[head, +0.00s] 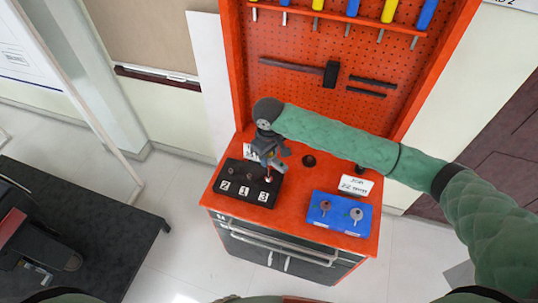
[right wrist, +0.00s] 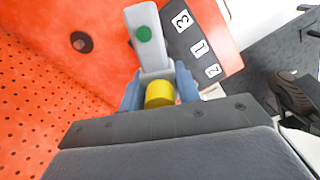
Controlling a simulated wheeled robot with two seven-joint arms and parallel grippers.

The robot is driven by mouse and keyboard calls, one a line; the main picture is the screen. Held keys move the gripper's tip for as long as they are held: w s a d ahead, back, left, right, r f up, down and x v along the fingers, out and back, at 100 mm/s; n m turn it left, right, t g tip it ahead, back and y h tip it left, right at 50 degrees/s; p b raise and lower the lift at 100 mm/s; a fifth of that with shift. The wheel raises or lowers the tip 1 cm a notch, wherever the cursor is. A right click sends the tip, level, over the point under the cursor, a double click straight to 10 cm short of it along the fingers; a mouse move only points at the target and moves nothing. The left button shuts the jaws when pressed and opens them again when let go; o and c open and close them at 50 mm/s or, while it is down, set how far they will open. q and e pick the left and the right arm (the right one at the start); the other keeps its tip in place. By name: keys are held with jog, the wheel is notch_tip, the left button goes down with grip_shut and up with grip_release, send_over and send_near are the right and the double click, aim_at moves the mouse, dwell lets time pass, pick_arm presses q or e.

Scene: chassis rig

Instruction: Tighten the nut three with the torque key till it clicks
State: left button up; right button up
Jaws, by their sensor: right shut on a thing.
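My right gripper (head: 268,157) is over the right end of the black nut block (head: 236,193), which carries labels 2, 1 and 3 from left to right. In the right wrist view, its blue-grey fingers (right wrist: 159,84) are shut on the torque key (right wrist: 146,36), a grey tool with a green dot and a yellow round end. In the head view a thin copper-coloured shaft (head: 268,177) shows below the gripper, by label 3 (head: 263,196). Nut three is hidden or too small to make out. I cannot tell whether the key touches it. My left gripper does not show.
A blue block (head: 322,221) with two upright key-like pieces stands at the right of the orange bench top (head: 304,178). A small white label stands behind it. A round dark hole is in the bench top. A pegboard with tools rises behind. A dark table (head: 105,225) is at left.

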jog(key=m, duration=0.7)
jog(key=shift+a, duration=0.1)
jog(key=m, duration=0.4)
jog(key=shift+m, duration=1.4)
jog(key=shift+r+n, duration=0.1)
jog(key=shift+n, duration=0.5)
